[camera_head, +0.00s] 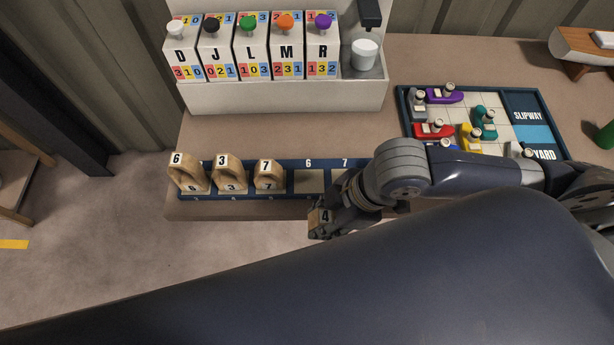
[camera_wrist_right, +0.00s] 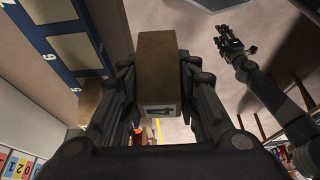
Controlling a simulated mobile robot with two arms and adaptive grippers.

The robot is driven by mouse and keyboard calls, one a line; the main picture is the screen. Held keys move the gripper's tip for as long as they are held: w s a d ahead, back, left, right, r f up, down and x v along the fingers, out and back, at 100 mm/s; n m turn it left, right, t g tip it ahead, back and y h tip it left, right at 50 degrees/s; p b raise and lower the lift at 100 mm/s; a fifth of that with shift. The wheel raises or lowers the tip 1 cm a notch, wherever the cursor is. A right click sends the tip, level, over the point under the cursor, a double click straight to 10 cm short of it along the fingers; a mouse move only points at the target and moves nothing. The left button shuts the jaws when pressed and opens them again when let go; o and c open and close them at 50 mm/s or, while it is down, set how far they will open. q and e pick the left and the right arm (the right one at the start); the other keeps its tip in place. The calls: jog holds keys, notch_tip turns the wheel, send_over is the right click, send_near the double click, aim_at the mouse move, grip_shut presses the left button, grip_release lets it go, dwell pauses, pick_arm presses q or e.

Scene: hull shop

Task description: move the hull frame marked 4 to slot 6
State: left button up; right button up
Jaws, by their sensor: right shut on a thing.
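The hull frame marked 4 (camera_head: 319,218) is in my right gripper (camera_head: 324,226), just in front of the rack. In the right wrist view this wooden frame (camera_wrist_right: 158,70) sits between both fingers, its number 4 label facing the camera. My right gripper is shut on it. The slot rack (camera_head: 290,196) is a dark blue strip along the table's front edge. Slot 6 (camera_head: 308,181) is an empty pale bay behind and left of the held frame. A gripper that looks like my left one (camera_wrist_right: 235,45) shows in the right wrist view, too small to judge.
Wooden frames marked 6 (camera_head: 190,177), 3 (camera_head: 231,175) and 7 (camera_head: 268,177) stand in the rack's left bays. Slot 7 (camera_head: 338,175) is partly hidden by my arm. A lettered block stand (camera_head: 290,98) is behind; a boat puzzle board (camera_head: 545,105) is at right.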

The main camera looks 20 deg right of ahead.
jog(key=w, duration=0.1)
jog(key=w+f+b, duration=0.1)
jog(key=shift+w+d, duration=0.15)
jog(key=shift+w, duration=0.15)
jog(key=w+p, duration=0.1)
jog(key=w, duration=0.2)
jog(key=w+p, duration=0.1)
jog(key=w, duration=0.6)
jog(key=shift+d+p, duration=0.25)
jog(key=shift+p, duration=0.15)
jog(key=shift+w+f, duration=0.15)
jog(key=shift+w, duration=0.1)
notch_tip(320, 180, down, 3)
jog(key=shift+s+r+p, duration=0.1)
jog(key=shift+r+p, duration=0.05)
jog(key=shift+p, duration=0.2)
jog(key=shift+f, duration=0.55)
jog(key=o, duration=1.1)
jog(key=shift+c, duration=0.2)
pick_arm(q)
jog(key=shift+s+d+r, duration=0.25)
jog(key=shift+s+r, duration=0.25)
jog(key=shift+s, duration=0.1)
pick_arm(e)
jog(key=shift+o, duration=0.2)
pick_arm(q)
jog(key=shift+w, duration=0.1)
